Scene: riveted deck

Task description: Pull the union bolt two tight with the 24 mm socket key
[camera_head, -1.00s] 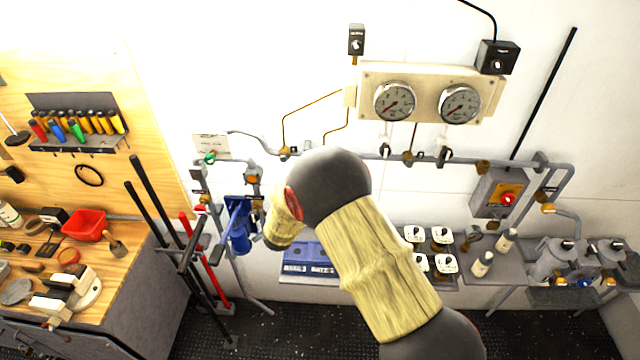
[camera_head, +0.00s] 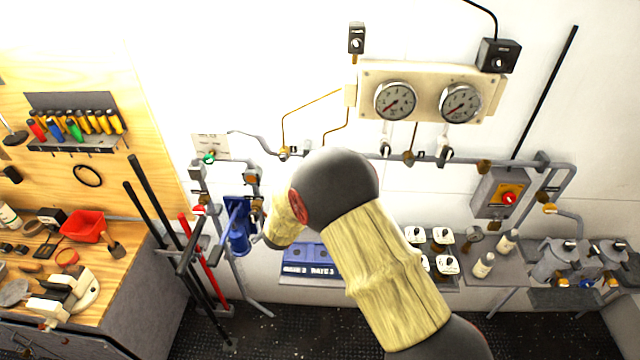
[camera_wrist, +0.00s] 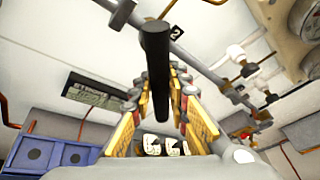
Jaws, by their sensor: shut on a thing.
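In the wrist view my gripper (camera_wrist: 161,88) is shut on a long black bar, which I take to be the 24 mm socket key (camera_wrist: 156,55). The bar runs up the picture from between the yellow-padded fingers towards a grey pipe. A small tag marked 2 (camera_wrist: 175,32) shows just right of the bar's upper end. Union bolt two cannot be made out there; the bar may cover it. Whether the key sits on a bolt I cannot tell. In the head view my arm hides the gripper and the key.
A grey pipe rail (camera_head: 400,157) with valves runs along the wall below two gauges (camera_head: 395,100). A blue case (camera_head: 312,262) lies on a shelf below. A blue device (camera_head: 238,230) stands left of my wrist. The wooden bench (camera_head: 110,285) is at far left.

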